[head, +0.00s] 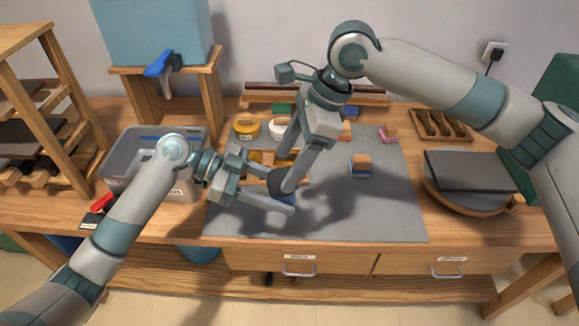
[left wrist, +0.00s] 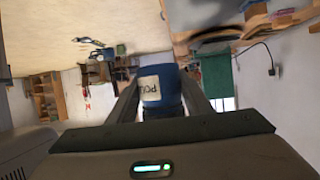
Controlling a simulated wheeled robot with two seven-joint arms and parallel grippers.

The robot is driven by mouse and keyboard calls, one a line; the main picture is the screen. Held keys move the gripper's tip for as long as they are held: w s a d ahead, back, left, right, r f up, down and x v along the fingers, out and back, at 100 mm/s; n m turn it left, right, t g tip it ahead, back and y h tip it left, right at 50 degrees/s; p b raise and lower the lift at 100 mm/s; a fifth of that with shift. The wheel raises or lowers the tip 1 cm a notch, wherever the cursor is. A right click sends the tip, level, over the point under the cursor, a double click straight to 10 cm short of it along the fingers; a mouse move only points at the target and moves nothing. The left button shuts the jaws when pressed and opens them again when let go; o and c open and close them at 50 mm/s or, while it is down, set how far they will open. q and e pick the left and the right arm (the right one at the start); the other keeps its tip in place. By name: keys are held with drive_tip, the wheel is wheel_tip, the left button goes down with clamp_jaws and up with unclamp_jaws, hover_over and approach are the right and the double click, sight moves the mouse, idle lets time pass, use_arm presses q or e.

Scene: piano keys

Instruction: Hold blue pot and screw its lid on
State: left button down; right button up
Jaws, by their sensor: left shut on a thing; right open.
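The blue pot (head: 285,198) is held between the fingers of my left gripper (head: 284,194), above the front of the grey mat. In the left wrist view the blue pot (left wrist: 163,92) shows a white label and sits between both fingers. My right gripper (head: 288,172) is open and points down, with its fingertips close over the pot. A dark round shape (head: 277,182) lies at the pot's top by the right fingertips. I cannot tell whether it is the lid or the pot's mouth. The right fingers hide part of the pot.
The grey mat (head: 390,205) is clear at front right. Behind my grippers are a yellow-lidded container (head: 246,127) and a white-topped one (head: 279,128). A blue block with a wooden top (head: 360,165) stands right. A grey bin (head: 130,160) is left; a round board (head: 468,200) is right.

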drive_tip(key=shift+r, duration=0.9)
drive_tip(key=shift+c, duration=0.4)
